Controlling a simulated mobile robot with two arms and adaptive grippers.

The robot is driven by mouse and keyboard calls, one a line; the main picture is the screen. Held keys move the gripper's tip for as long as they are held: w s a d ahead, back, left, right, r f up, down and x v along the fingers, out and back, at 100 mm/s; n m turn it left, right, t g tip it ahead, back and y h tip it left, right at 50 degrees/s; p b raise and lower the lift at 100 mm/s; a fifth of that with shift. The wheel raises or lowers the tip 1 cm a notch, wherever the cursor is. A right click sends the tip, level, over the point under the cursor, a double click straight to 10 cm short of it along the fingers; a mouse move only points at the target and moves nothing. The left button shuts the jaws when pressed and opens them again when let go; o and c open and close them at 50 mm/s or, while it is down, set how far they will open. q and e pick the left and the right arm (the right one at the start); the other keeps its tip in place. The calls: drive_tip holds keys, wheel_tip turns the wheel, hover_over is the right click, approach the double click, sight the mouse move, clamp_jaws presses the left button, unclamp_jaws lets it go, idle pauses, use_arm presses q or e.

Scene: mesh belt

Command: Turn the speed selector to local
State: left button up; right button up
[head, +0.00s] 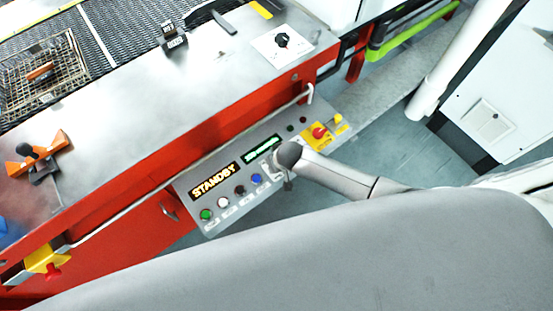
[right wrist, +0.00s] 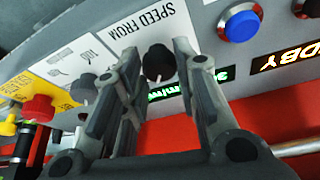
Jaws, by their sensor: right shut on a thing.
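The speed selector is a black knob (right wrist: 158,62) on a white plate marked "SPEED FROM" (right wrist: 150,25) in the right wrist view. A light pointer mark shows at its lower edge; the position labels around it cannot be read. My right gripper (right wrist: 158,72) is shut on the knob, one finger on each side. In the head view, my right wrist (head: 288,157) is over the front control panel (head: 222,180) and hides the selector. My left gripper is not in view.
The panel carries a lit "STANDBY" display (head: 214,182), a green text display (head: 262,149), a blue button (head: 257,179), and a red emergency button on yellow (head: 319,132). A smaller dark knob (right wrist: 84,82) sits beside the selector. A metal rail (head: 311,93) runs above the panel.

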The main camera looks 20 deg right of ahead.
idle(0.3)
drive_tip(key=o, duration=1)
drive_tip(key=v, duration=1.2)
drive_tip(key=shift+a, duration=0.1)
